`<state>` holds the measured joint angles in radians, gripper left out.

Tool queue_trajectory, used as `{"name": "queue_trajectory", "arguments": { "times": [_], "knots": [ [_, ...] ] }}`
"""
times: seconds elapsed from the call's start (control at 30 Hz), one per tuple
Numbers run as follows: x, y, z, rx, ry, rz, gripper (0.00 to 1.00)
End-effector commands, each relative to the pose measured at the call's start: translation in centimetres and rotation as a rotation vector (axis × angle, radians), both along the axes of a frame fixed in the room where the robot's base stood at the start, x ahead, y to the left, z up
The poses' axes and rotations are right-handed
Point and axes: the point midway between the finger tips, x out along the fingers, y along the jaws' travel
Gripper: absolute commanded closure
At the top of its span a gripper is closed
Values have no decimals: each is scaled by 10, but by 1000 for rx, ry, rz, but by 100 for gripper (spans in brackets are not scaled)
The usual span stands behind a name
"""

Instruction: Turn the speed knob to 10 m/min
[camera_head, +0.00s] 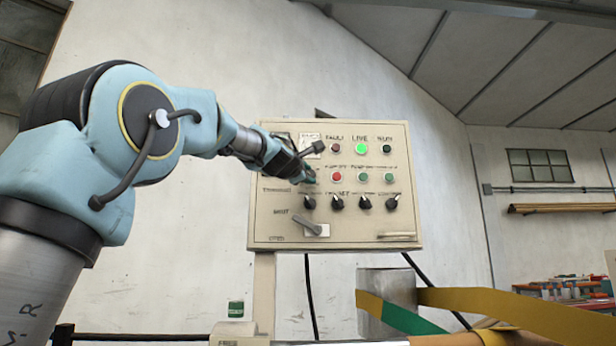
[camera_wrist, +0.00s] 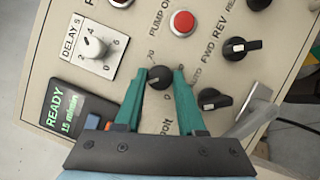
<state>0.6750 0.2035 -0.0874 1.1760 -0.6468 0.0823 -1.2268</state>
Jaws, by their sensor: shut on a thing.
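The cream control panel (camera_head: 355,224) stands ahead of my arm, with lamps, buttons and black knobs. My gripper (camera_head: 307,176) is at its left part in the head view. In the wrist view my gripper's two green fingers (camera_wrist: 162,88) are shut on a small black knob (camera_wrist: 158,77), one finger on each side. The scale print around this knob is partly hidden by the fingers, and its full label cannot be read. A dark display (camera_wrist: 68,115) reads READY and 15 m/min in green.
Close to the held knob are a red button (camera_wrist: 182,22), a delay dial (camera_wrist: 95,47), a black FWD/REV selector (camera_wrist: 240,73) and another black knob (camera_wrist: 214,99). A grey lever (camera_head: 306,224) sits low on the panel. A green LIVE lamp (camera_head: 361,148) is lit.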

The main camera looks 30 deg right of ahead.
Motion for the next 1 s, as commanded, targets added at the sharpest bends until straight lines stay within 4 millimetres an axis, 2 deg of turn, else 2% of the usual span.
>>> {"name": "queue_trajectory", "arguments": {
  "times": [0.3, 0.33, 0.57, 0.87, 1.0],
  "knots": [
    [1, 0, -1, 0, 2, 1, 100],
    [1, 0, -1, 0, 2, 1, 59],
    [0, 0, 0, 0, 2, 1, 33],
    [-1, 1, -1, 0, 0, 0, 31],
    [-11, 12, -4, -1, -1, 1, 31]
  ]
}}
